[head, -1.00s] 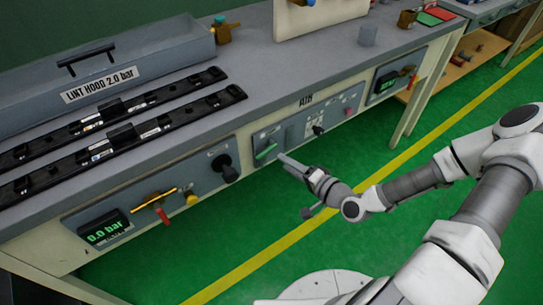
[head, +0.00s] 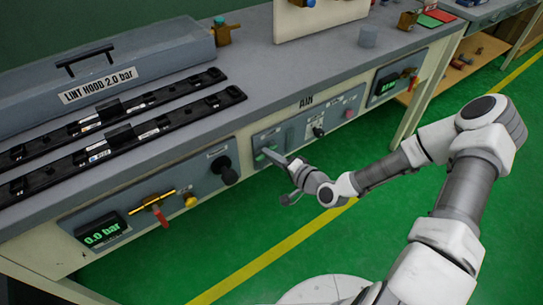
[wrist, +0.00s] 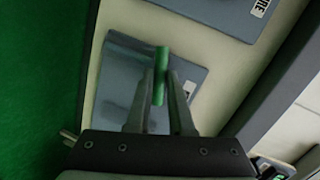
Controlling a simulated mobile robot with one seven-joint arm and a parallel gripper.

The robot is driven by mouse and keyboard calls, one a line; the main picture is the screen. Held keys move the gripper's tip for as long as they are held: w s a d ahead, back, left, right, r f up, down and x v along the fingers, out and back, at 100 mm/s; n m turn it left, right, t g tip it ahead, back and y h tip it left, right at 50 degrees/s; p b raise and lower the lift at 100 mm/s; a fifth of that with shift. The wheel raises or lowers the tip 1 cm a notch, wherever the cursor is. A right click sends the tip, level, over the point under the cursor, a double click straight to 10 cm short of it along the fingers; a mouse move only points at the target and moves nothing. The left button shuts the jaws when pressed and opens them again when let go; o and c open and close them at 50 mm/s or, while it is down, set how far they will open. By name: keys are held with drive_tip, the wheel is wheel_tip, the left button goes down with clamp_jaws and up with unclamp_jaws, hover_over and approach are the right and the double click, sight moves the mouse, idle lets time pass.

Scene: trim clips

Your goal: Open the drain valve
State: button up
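A green lever (wrist: 161,70) stands out from a small grey panel (wrist: 115,72) on the bench's front face, below the AIR label. I take it as the drain valve's handle; no label on it is legible. My gripper (wrist: 160,82) has its two fingers close against both sides of the lever in the wrist view. The fingers look closed down to about the lever's width. In the head view my gripper (head: 269,155) reaches the green lever from the right, hiding part of it.
Beside it are a black knob (head: 229,172), a yellow knob (head: 190,200), a red-handled valve (head: 160,216) and a 0.0 bar display (head: 103,235). The grey lint hood (head: 110,60) and black trim strips lie on the bench top. The green floor in front is clear.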

clamp_jaws()
idle(0.9)
drive_tip(key=shift+r+m+y+b, duration=0.15)
drive_tip(key=shift+r+m+y, duration=0.15)
drive_tip(key=shift+m, duration=0.35)
drive_tip(key=shift+r+m+y+b, duration=0.15)
drive_tip(key=shift+m+y, duration=0.15)
drive_tip(key=shift+m, duration=0.35)
drive_tip(key=o, duration=0.6)
unclamp_jaws()
drive_tip(key=shift+s+d, duration=0.1)
